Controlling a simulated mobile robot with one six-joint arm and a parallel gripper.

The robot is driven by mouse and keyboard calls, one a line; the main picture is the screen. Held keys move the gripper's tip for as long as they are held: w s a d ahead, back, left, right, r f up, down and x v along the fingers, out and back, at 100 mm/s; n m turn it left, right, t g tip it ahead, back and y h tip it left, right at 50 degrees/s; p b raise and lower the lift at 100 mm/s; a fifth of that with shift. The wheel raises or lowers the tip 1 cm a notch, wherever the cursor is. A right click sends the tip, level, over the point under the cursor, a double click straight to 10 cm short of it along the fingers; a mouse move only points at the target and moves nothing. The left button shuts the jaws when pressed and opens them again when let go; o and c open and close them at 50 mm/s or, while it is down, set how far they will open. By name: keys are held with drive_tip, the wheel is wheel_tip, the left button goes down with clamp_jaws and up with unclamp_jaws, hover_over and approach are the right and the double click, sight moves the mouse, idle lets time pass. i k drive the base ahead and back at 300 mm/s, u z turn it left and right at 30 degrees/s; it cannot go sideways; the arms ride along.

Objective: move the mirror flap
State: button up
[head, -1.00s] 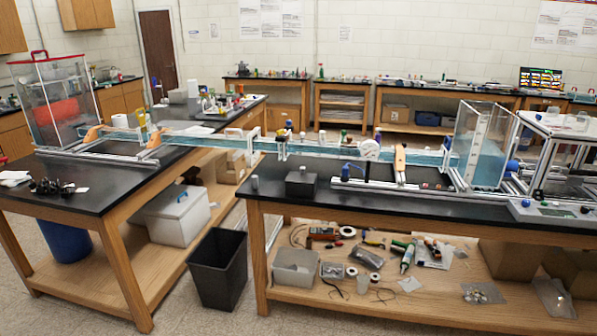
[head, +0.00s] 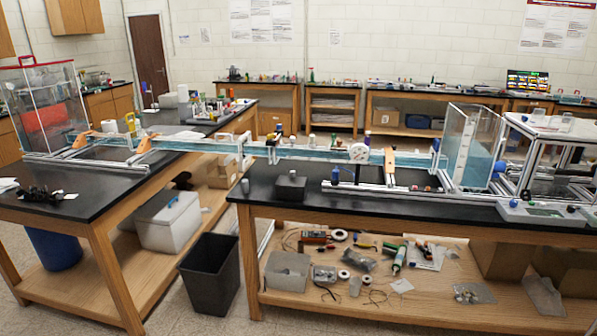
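I cannot make out the mirror flap for certain in the head view. An extrusion frame of pale metal bars with clear panels (head: 528,163) stands at the right end of the near black-topped bench. Its bars and panels overlap, so small parts inside it are hard to tell apart. My gripper is not in view.
A long water channel (head: 310,154) spans the gap between the left bench (head: 75,203) and the right bench (head: 330,211). A clear tank (head: 471,150) stands left of the frame. A black bin (head: 210,275) stands on the floor between the benches. A grey control box (head: 543,212) sits at the right bench's front edge.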

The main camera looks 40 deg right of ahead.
sight(292, 180)
drive_tip(key=i, duration=0.9)
drive_tip(key=u, duration=0.05)
